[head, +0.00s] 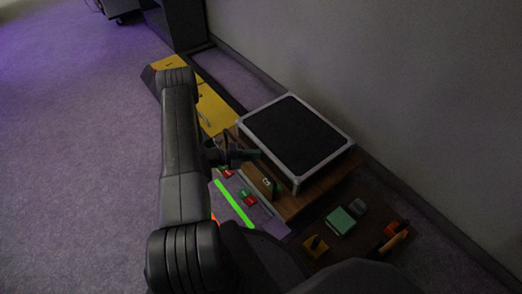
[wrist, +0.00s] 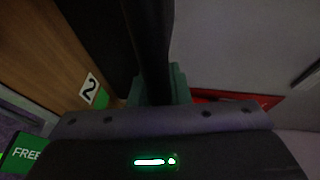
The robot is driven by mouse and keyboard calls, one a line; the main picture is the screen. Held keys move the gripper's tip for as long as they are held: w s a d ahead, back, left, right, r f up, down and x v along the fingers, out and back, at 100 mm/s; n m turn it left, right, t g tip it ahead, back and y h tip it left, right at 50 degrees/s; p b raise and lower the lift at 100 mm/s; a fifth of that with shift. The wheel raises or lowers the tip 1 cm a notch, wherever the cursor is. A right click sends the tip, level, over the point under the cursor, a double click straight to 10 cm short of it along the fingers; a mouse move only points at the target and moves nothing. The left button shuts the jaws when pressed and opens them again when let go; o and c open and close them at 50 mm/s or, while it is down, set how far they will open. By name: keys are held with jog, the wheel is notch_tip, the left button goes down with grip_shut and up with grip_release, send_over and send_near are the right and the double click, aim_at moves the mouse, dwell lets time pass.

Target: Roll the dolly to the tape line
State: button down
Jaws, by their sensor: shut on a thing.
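A black-topped case with a pale metal rim (head: 297,138) sits on a wooden base (head: 322,187) by the wall; I cannot tell for sure which part is the dolly. My gripper (head: 243,156) is at the left edge of the case. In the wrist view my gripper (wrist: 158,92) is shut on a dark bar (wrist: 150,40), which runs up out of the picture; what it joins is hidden. A bright green strip (head: 234,204) lies left of the wooden base and may be the tape line.
A yellow panel (head: 212,108) lies beyond my gripper. Small red and green items (head: 247,197) are beside the green strip. A green block (head: 340,221) and orange pieces lie at lower right. The wall (head: 380,80) bounds the right; open carpet (head: 80,150) is at left.

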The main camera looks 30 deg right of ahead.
jog(key=a, duration=0.7)
jog(key=shift+s+a, duration=0.3)
jog(key=shift+a, duration=0.1)
jog(key=c, duration=1.4)
grip_release()
jog(key=shift+o, duration=0.2)
jog(key=shift+a, duration=0.1)
jog(key=p+v, duration=0.2)
jog(key=v, duration=1.1)
jog(key=shift+a, duration=0.25)
jog(key=shift+d, duration=0.1)
